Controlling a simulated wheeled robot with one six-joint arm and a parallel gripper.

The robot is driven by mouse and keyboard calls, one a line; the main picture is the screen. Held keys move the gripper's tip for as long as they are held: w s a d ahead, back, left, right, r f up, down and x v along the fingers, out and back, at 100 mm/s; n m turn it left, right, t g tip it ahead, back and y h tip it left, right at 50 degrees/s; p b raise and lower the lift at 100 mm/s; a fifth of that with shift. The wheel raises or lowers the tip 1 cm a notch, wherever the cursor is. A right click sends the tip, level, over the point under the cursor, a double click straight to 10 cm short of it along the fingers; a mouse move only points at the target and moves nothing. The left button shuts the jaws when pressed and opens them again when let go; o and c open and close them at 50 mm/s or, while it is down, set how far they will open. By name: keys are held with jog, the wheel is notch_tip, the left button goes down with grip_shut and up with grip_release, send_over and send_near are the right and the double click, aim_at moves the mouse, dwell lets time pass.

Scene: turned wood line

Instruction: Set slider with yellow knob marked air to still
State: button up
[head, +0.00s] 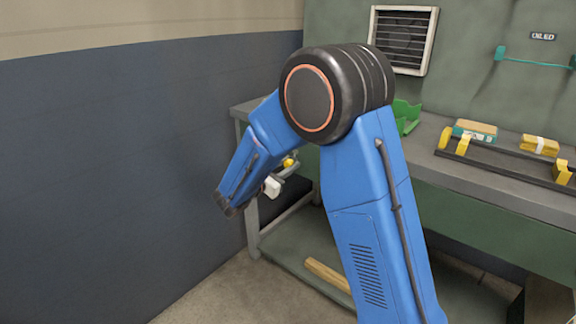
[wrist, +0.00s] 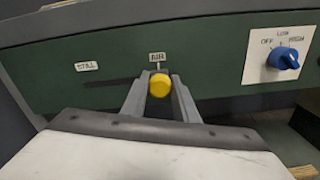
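The yellow knob (wrist: 159,86) sits at the front of a dark green panel, just below a small label reading AIR (wrist: 157,57). A second label, STILL (wrist: 87,66), is farther left, with a dark slot line between the two. My gripper (wrist: 160,84) has one finger on each side of the knob, and both tips appear to touch it. In the head view, a small yellow round thing (head: 289,162) shows beside the pale end of my arm; the fingers are not clear there.
A blue rotary knob (wrist: 287,59) on a white plate marked OFF, LOW and HIGH is to the right on the panel. A workbench (head: 460,172) carries a green bin (head: 405,116) and a black rack with yellow blocks. A plain wall is at left.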

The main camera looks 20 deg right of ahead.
grip_shut()
jog(key=w+a, duration=0.7)
jog(key=w, duration=0.3)
jog(key=shift+a, duration=0.15)
jog(key=shift+r, duration=0.1)
jog(key=o, duration=0.6)
grip_release()
jog(key=shift+w+a, duration=0.1)
jog(key=v, duration=1.7)
jog(key=shift+a, duration=0.1)
